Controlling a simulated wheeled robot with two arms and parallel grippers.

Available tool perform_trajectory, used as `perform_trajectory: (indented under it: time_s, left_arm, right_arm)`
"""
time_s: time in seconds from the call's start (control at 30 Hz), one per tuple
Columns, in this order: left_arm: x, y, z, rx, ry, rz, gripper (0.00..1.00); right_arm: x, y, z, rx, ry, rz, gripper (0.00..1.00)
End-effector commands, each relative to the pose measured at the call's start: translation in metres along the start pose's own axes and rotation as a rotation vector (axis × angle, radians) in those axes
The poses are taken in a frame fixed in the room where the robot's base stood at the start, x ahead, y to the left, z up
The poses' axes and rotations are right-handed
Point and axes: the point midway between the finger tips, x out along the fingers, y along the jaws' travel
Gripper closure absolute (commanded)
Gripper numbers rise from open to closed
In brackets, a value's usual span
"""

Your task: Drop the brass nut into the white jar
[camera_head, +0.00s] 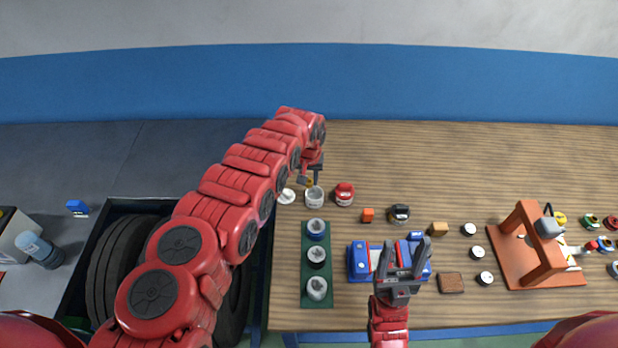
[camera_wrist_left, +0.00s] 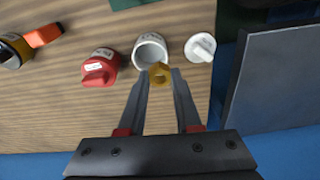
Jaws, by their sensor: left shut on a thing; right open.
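My left gripper (camera_head: 309,182) is shut on the brass nut (camera_wrist_left: 160,74), which also shows as a small gold spot in the head view. The white jar (camera_wrist_left: 150,50) is open at the top and stands on the table; it also shows in the head view (camera_head: 314,197). In the left wrist view the nut overlaps the near edge of the jar's rim. I cannot tell how high it is above the jar. A white lid (camera_wrist_left: 200,47) lies beside the jar. My right gripper (camera_head: 405,260) is open and empty over the blue box at the table's front.
A red jar (camera_head: 344,194) stands close beside the white jar. The table's back is clear.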

Motion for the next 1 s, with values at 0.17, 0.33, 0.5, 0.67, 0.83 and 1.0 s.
perform_trajectory:
  time_s: [0.17,0.33,0.5,0.67,0.83,1.0]
  left_arm:
    - [0.0,0.0,0.0,0.0,0.0,0.0,0.39]
    - [0.0,0.0,0.0,0.0,0.0,0.0,0.32]
    - [0.0,0.0,0.0,0.0,0.0,0.0,0.32]
    - [-0.005,0.001,-0.001,0.001,0.0,0.003,0.32]
    - [-0.02,0.001,-0.001,0.003,0.0,0.002,0.32]
    - [-0.042,0.0,-0.002,0.001,0.003,-0.001,0.32]
  right_arm:
    - [0.0,0.0,0.0,0.0,0.0,0.0,0.39]
    - [0.0,0.0,0.0,0.0,0.0,0.0,0.39]
    - [0.0,0.0,0.0,0.0,0.0,0.0,0.39]
    - [-0.004,0.0,0.001,0.0,0.0,0.0,0.39]
    - [-0.012,-0.001,0.002,0.0,0.0,0.0,0.39]
    - [-0.021,-0.001,0.004,0.0,0.0,0.0,0.39]
